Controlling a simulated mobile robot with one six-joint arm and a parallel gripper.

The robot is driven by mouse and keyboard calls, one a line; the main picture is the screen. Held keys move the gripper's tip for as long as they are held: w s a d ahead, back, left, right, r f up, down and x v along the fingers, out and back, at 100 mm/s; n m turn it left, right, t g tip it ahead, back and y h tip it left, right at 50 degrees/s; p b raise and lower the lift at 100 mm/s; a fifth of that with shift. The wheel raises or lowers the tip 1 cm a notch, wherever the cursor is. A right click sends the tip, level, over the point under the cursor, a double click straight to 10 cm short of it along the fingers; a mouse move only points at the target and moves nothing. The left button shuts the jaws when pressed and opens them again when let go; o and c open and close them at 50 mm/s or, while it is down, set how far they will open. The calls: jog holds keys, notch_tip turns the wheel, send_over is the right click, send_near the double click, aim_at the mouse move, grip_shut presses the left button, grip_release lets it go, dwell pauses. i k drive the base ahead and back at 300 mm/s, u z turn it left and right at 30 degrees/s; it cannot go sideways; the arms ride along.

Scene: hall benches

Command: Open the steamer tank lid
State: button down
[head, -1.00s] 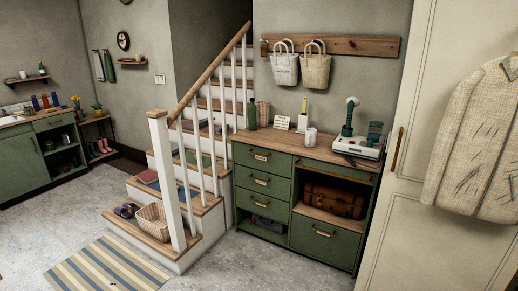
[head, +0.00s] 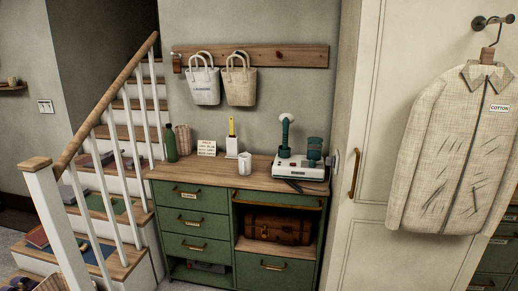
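A garment steamer with a white base (head: 298,171) stands on the right end of the wooden top of the green cabinet. A dark green tank-like part (head: 315,148) rises from the right of the base. A green upright piece with a round pale head (head: 285,130) stands at its left. I cannot make out the lid's edge or whether it is open or shut. A small round pale part (head: 336,158) shows at the steamer's right, beside the door edge. My gripper is not in view.
The green cabinet (head: 194,223) has a mug (head: 244,163), a green bottle (head: 171,142) and a small sign (head: 206,148) on top. A jacket (head: 450,150) labelled COTTON hangs on the cream door (head: 372,110). Stairs (head: 130,185) rise at left.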

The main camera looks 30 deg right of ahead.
aim_at(315, 140)
jog(key=z, duration=0.1)
jog(key=i, duration=1.6)
jog(key=z, duration=0.15)
